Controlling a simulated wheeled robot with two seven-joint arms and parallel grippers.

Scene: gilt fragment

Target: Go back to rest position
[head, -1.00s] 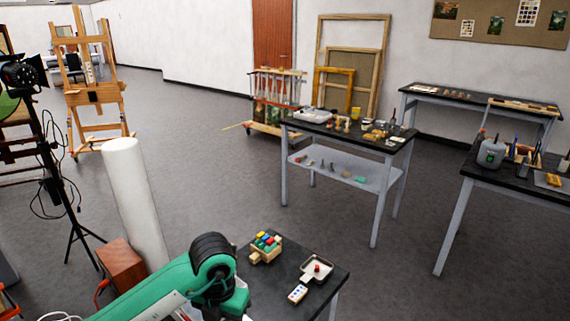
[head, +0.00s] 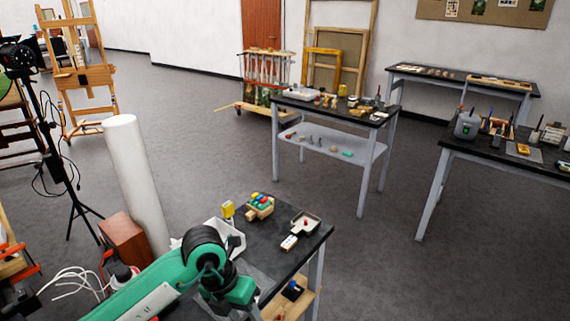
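My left arm, green with black joints, comes in from the lower left of the head view. Its wrist end is over the near edge of a small black-topped table (head: 285,243). The fingers of my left gripper cannot be made out. My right arm and gripper are not in view. On the table are a wooden block (head: 259,207) with coloured pegs, a small white tray (head: 305,224) holding a red item, and a white card-like piece (head: 289,242). A white container (head: 232,243) is partly hidden behind my arm.
A yellow item (head: 228,210) stands at the table's back left. A white column (head: 136,182) and a brown box (head: 122,239) are left of the table. Further off are a worktable (head: 330,113), a right-hand bench (head: 500,150) and an easel (head: 82,75). Grey floor between them is clear.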

